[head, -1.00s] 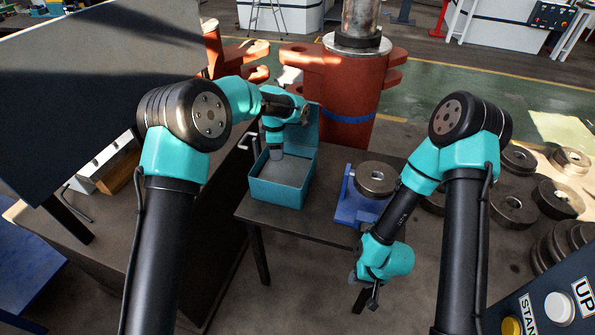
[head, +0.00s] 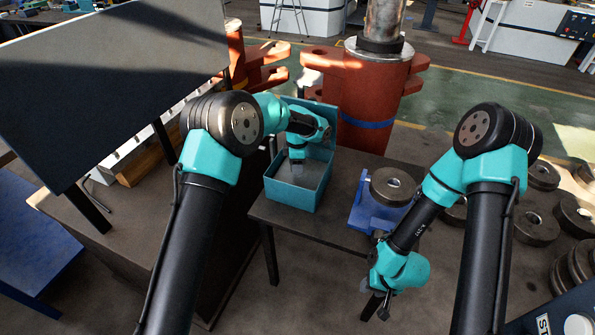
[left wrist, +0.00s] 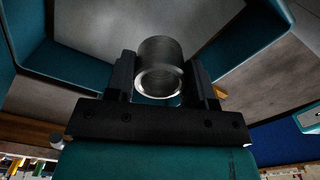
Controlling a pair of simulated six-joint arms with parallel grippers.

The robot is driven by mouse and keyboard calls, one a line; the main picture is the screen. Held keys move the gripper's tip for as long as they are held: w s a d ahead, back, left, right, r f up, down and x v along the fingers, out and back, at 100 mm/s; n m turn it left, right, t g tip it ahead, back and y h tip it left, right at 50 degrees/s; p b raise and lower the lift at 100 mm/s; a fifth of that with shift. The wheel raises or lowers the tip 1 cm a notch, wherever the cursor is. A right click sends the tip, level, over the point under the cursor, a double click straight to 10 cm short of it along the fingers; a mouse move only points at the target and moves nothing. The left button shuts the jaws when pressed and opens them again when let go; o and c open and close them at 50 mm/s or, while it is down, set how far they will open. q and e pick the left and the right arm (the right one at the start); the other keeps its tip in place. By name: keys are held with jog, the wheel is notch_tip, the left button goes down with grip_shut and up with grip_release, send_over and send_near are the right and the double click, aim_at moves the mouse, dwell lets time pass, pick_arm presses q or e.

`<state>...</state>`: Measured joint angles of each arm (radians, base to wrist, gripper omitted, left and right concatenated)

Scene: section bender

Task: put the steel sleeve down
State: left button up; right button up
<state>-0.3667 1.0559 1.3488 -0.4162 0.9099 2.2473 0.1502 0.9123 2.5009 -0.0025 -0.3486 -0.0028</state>
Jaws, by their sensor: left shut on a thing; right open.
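The steel sleeve (left wrist: 160,68) is a short shiny tube. In the left wrist view it sits between the two dark fingers of my left gripper (left wrist: 163,80), which is shut on it. In the head view my left gripper (head: 297,158) points down over the open teal box (head: 291,193); the sleeve cannot be made out there. The box's grey floor shows beyond the sleeve in the wrist view; the gap between them is hard to judge. My right gripper (head: 378,304) is open and empty, in front of the small table's near edge.
The box stands on a small dark table (head: 318,238). Right of it a steel ring (head: 392,186) sits on a blue stand (head: 366,212). Several more rings (head: 537,227) lie at the right. A red machine column (head: 360,100) stands behind, and a large dark panel (head: 110,85) fills the upper left.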

pick_arm(q)
jog(key=shift+f, duration=1.85)
jog(key=shift+f, duration=0.1)
jog(key=o, duration=1.1)
notch_tip(320, 180, up, 12)
jog(key=shift+r, duration=0.15)
